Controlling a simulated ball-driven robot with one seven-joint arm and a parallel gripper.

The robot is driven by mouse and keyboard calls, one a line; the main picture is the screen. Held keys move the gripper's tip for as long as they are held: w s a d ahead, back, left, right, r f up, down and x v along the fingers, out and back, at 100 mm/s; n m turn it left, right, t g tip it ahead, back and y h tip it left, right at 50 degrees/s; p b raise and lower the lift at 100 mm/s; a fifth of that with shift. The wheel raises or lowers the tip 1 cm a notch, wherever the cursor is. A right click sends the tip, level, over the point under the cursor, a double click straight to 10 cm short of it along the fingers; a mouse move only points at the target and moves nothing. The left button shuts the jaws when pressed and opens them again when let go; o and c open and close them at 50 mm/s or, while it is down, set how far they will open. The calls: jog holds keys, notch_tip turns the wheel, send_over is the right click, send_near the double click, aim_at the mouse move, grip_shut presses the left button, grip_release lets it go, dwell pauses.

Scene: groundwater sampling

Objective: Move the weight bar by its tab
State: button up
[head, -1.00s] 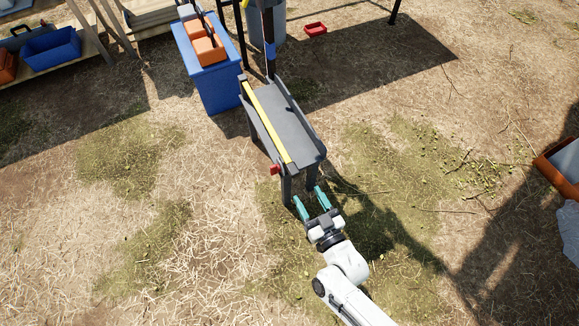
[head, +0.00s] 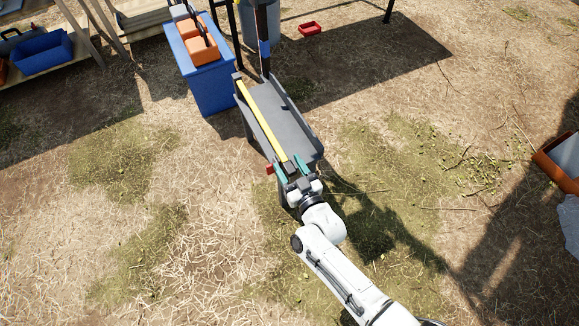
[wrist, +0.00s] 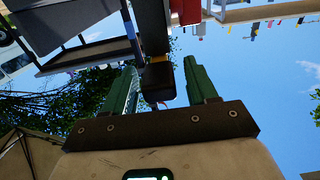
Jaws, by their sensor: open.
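A long yellow bar (head: 262,120), which I take to be the weight bar, lies along the left edge of a grey trough (head: 285,120). Its near end carries a dark tab (head: 288,165). My gripper (head: 287,164) is at this near end, with one green finger on either side of the tab.
A small red piece (head: 270,169) sticks out at the trough's near left corner. A blue box (head: 210,90) with orange blocks stands behind on the left. A red tray (head: 309,28) lies on the ground at the back.

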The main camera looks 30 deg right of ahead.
jog(key=shift+c, duration=0.4)
grip_shut()
